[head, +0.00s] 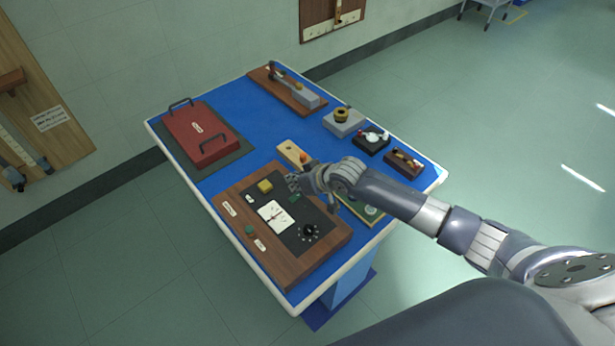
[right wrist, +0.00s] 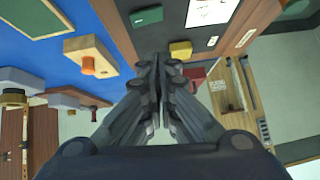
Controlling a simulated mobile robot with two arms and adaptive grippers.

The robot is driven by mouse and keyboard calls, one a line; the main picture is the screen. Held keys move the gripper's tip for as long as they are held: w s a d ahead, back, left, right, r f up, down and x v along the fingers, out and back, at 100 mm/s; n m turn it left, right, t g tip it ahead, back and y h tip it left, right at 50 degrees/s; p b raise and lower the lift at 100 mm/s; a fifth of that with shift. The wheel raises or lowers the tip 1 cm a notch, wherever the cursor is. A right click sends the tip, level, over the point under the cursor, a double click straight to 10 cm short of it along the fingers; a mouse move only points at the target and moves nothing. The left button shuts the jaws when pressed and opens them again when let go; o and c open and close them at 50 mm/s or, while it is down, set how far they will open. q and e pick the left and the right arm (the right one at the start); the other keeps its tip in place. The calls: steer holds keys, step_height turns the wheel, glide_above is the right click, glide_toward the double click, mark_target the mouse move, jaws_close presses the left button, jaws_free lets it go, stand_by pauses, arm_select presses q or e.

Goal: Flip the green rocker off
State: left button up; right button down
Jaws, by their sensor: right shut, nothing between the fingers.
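The green rocker (head: 294,198) is a small green piece on the dark panel of a wooden instrument board (head: 328,250). It sits beside my right gripper (head: 291,183), which partly crowds it in the head view. In the right wrist view the green rocker (right wrist: 147,15) is at the top, past the fingertips and a little left of them. My right gripper (right wrist: 159,62) is shut and empty, its fingers together. Contact with the rocker does not show. Which way the rocker is tipped is too small to tell. My left gripper is in neither view.
On the same board are a yellow block (head: 265,186), a white meter (head: 274,216), a black knob (head: 309,231) and a round green button (head: 250,230). A wooden block with an orange knob (right wrist: 88,65) stands close by. A red case (head: 198,134) lies farther left.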

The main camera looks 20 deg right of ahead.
steer(key=shift+s+r+b, duration=0.45)
steer(key=shift+s+b, duration=0.15)
steer(key=shift+b, duration=0.1)
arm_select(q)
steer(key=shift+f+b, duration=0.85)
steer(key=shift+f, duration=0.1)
arm_select(e)
steer(key=a+v, duration=0.1)
steer(key=v, duration=0.7)
steer(key=shift+s+r, duration=0.25)
steer(key=shift+s, duration=0.2)
